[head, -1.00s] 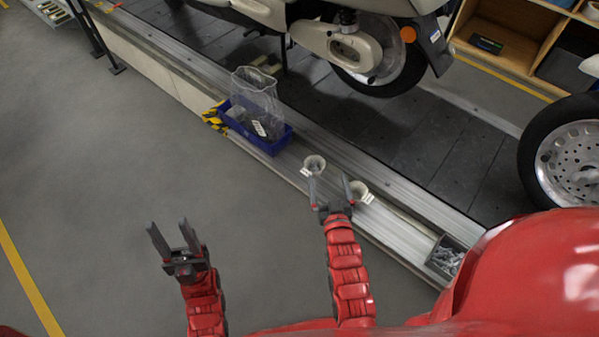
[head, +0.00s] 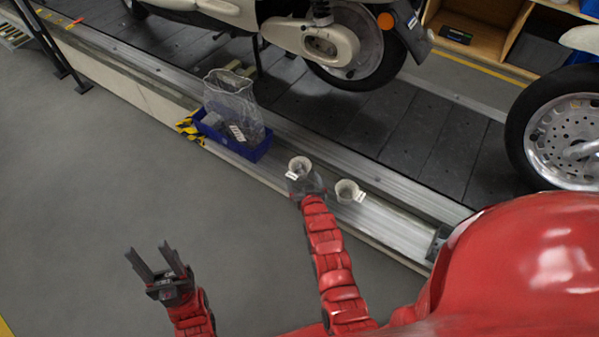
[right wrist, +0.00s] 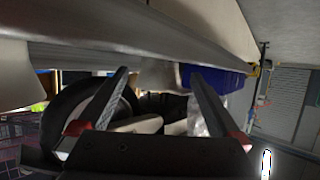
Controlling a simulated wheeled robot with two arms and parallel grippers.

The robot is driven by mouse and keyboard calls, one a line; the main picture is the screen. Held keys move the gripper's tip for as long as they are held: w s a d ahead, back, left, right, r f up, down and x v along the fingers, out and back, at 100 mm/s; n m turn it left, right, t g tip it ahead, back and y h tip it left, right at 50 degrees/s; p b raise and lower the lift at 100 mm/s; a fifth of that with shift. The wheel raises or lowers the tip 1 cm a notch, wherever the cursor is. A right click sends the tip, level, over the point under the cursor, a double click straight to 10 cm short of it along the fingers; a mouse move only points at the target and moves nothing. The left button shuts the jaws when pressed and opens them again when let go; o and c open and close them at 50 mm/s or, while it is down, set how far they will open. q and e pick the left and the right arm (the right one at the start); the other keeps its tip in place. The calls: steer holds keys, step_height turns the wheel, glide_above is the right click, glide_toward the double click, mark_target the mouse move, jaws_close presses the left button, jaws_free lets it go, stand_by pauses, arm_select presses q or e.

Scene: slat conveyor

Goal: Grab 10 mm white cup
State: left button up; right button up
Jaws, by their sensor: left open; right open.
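Two white cups stand on the metal ledge, the left cup (head: 299,167) and the right cup (head: 347,190). Each has a small white label, too small to read, so I cannot tell which is 10 mm. My right gripper (head: 305,184) is open at the left cup, its fingers hard to make out in the head view. In the right wrist view a pale cup (right wrist: 159,74) shows between the open, apart fingers; the other cup (right wrist: 14,70) shows at the left edge. My left gripper (head: 150,252) is open and empty over the floor.
A blue bin (head: 238,143) with clear bags stands on the ledge left of the cups. A grey box (head: 438,243) sits at the ledge's right end. Scooters stand on the slat conveyor (head: 370,140) behind. The floor in front is clear.

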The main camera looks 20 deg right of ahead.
mark_target(302, 175)
steer(key=shift+b+x, duration=0.6)
steer(key=shift+x, duration=2.15)
steer(key=c, duration=1.3)
steer(key=shift+r, duration=0.15)
